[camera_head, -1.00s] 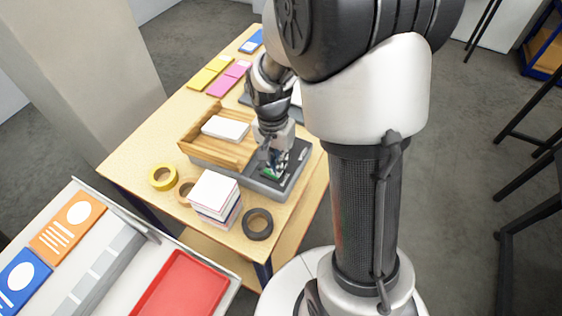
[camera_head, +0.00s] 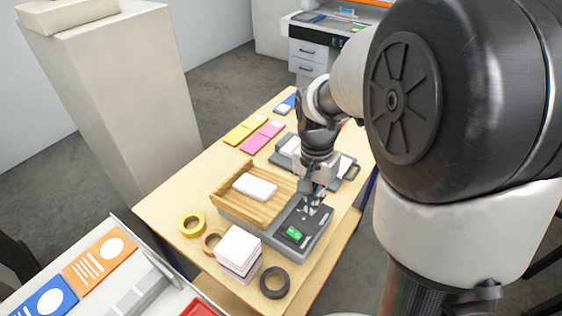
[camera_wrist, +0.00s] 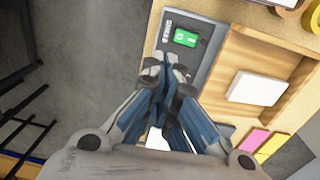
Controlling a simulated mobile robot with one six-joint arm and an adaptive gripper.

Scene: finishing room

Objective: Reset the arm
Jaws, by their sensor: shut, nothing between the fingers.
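My gripper (camera_head: 311,208) is above the dark grey tray section (camera_head: 318,236) on the table, beside the wooden tray. It is shut and its fingers hold nothing. In the wrist view the closed fingertips (camera_wrist: 165,66) point toward the grey tray.
The wooden tray (camera_head: 222,196) holds a white block (camera_head: 255,187). A paper stack (camera_head: 239,249), a yellow tape roll (camera_head: 192,225) and a black roll (camera_head: 274,282) stand near the front edge. Yellow pads (camera_head: 243,131) and pink pads (camera_head: 263,137) lie farther back.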

